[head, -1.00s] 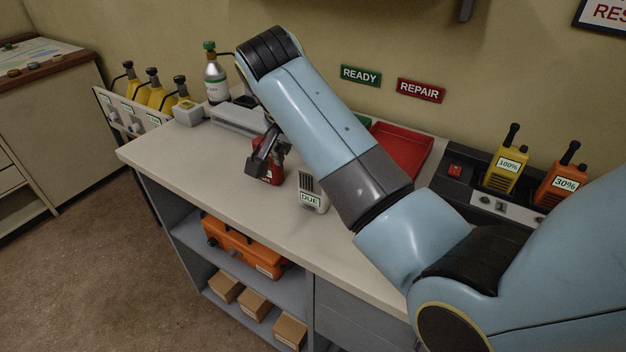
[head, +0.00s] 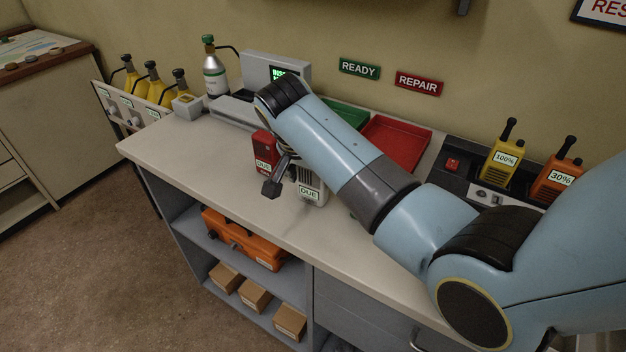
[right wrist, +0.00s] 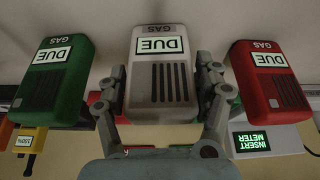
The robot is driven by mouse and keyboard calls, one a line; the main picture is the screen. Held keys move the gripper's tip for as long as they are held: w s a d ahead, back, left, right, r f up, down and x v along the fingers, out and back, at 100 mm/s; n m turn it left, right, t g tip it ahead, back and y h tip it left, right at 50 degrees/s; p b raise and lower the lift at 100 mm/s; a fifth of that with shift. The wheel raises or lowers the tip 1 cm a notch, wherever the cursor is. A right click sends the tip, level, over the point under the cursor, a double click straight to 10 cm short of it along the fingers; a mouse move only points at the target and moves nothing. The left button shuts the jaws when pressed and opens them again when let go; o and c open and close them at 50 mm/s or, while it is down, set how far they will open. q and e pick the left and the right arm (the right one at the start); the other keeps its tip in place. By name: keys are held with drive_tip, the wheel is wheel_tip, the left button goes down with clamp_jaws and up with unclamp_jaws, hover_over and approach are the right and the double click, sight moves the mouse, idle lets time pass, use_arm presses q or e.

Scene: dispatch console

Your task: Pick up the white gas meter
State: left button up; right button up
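The white gas meter (head: 310,188), with a DUE label, stands on the counter, partly hidden by my right arm. In the right wrist view the white meter (right wrist: 160,82) fills the middle, between the two fingers of my right gripper (right wrist: 162,92). The fingers are spread, one on each side; I cannot tell whether either touches it. In the head view one dark finger of the right gripper (head: 278,178) shows just left of the white meter; the other is hidden. My left gripper is not in view.
A red meter (head: 263,148) stands left of the white one; it also shows in the wrist view (right wrist: 268,80), opposite a green meter (right wrist: 56,82). Behind are a tester with a lit screen (head: 262,68), a green tray (head: 345,113) and a red tray (head: 398,143). The counter's front left is clear.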

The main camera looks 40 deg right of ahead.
drive_tip(key=c, duration=0.9)
drive_tip(key=shift+r, duration=0.1)
